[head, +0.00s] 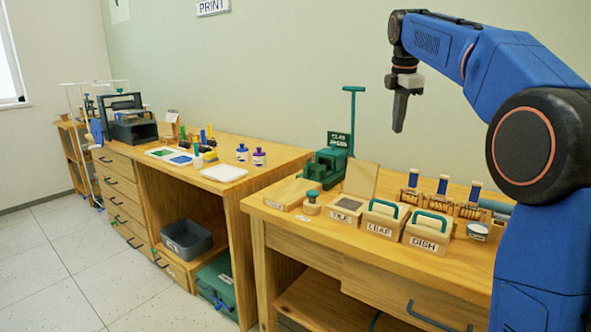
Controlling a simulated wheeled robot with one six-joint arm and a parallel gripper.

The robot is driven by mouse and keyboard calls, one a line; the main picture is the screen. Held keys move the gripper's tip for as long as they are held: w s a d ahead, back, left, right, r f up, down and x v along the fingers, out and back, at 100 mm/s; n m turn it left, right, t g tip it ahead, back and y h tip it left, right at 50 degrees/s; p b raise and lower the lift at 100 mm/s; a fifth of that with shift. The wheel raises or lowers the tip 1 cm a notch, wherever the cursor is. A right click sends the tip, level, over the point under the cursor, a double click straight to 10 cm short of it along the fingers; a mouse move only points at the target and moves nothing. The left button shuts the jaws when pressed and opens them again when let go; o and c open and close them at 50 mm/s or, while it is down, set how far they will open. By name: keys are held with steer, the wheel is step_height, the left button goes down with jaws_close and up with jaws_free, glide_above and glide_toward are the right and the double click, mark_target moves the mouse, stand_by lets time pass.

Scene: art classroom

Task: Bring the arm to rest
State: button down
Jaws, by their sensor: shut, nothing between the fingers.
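My arm is blue and reaches in from the right side of the head view, with its wrist bent downward. My gripper (399,112) hangs from the wrist, pointing down, and is shut with nothing in it. It is high above the right workbench (300,226), in the air and apart from everything on it.
The right bench carries wooden blocks labelled LEAF (383,222) and DISH (428,234), a green press (327,168) with a tall handle, and several blue-topped tools. The left bench holds a white tray (224,173) and bottles. Open floor (75,265) lies at the left.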

steer(key=s+f+m, duration=0.4)
steer(key=s+m, duration=0.1)
steer(key=s, duration=0.8)
steer(key=s+f+m+t, duration=0.2)
steer(key=s+f+m, duration=1.2)
steer(key=s+f, duration=1.4)
steer(key=s, duration=0.3)
steer(key=shift+s+a+m+y, duration=0.35)
steer(key=shift+m+y, duration=0.05)
